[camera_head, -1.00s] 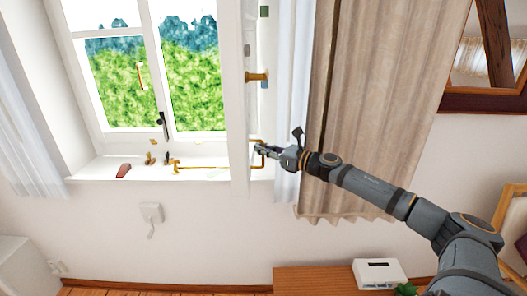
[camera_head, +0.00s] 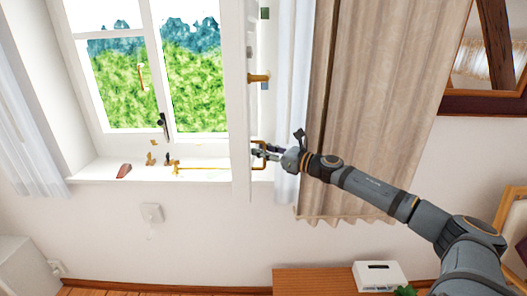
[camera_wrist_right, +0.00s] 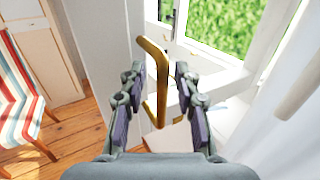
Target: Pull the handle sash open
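The white handle sash (camera_head: 238,110) stands nearly edge-on at the right side of the window. A brass bow handle (camera_head: 258,142) sticks out near its lower end. My right gripper (camera_head: 262,153) is at this handle. In the right wrist view the handle (camera_wrist_right: 155,75) runs between the two fingers of the right gripper (camera_wrist_right: 160,85). The fingers are apart, with gaps visible on both sides of the handle. Whether a finger touches it cannot be told. My left gripper is not in view.
A beige curtain (camera_head: 375,110) and a thin white curtain (camera_head: 291,100) hang right of the sash, close to my right arm. Small items and a brass stay (camera_head: 205,168) lie on the sill. A white box (camera_head: 380,274) stands on the wooden cabinet below.

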